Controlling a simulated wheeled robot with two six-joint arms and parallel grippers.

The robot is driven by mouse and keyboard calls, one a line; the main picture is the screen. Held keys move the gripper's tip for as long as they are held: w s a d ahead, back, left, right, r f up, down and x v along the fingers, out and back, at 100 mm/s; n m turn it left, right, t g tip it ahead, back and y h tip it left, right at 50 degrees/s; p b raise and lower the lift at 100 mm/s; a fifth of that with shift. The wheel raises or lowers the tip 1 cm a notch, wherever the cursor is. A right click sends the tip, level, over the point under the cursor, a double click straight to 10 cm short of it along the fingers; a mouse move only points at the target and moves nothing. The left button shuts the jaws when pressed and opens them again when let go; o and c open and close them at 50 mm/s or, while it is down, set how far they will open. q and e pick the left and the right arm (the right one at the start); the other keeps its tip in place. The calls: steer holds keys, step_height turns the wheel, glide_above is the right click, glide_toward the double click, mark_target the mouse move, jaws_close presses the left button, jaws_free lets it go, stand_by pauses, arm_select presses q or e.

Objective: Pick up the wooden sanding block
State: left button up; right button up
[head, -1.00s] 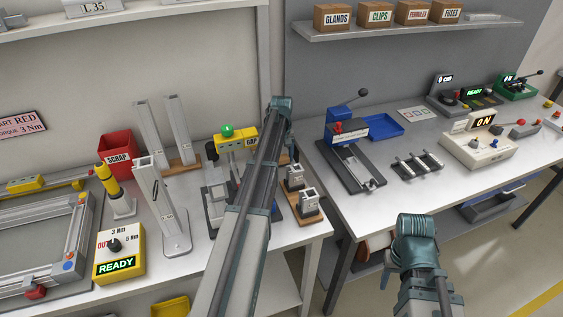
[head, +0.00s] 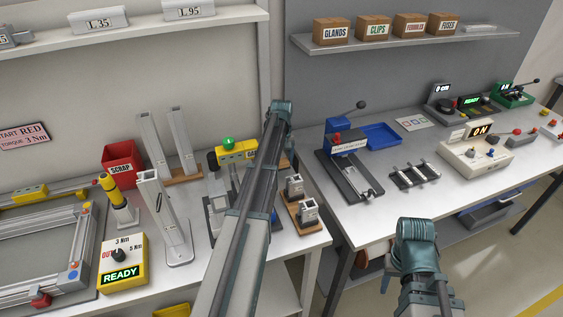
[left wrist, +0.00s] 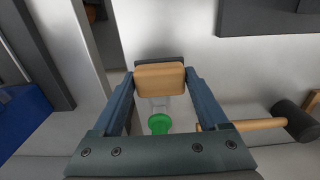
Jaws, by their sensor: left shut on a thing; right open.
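The wooden sanding block (left wrist: 160,78) is a tan block with a dark strip along its far edge. In the left wrist view it sits between the fingertips of my left gripper (left wrist: 162,82), which is shut on it. Both fingers touch its sides. I cannot tell how high it is above the surface. In the head view my left arm hides the block and the gripper. My right arm is at the lower right of the head view, but its fingers do not show.
In the left wrist view a dark-headed mallet (left wrist: 295,122) lies at right and a green knob (left wrist: 159,123) shows below the block.

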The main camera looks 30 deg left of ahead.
arm_select(q)
step_height(320, 180, up, 7)
steer(key=p, duration=0.5)
steer(key=shift+p, duration=0.4)
arm_select(e)
step_height(320, 180, up, 7)
steer(key=shift+f, duration=0.1)
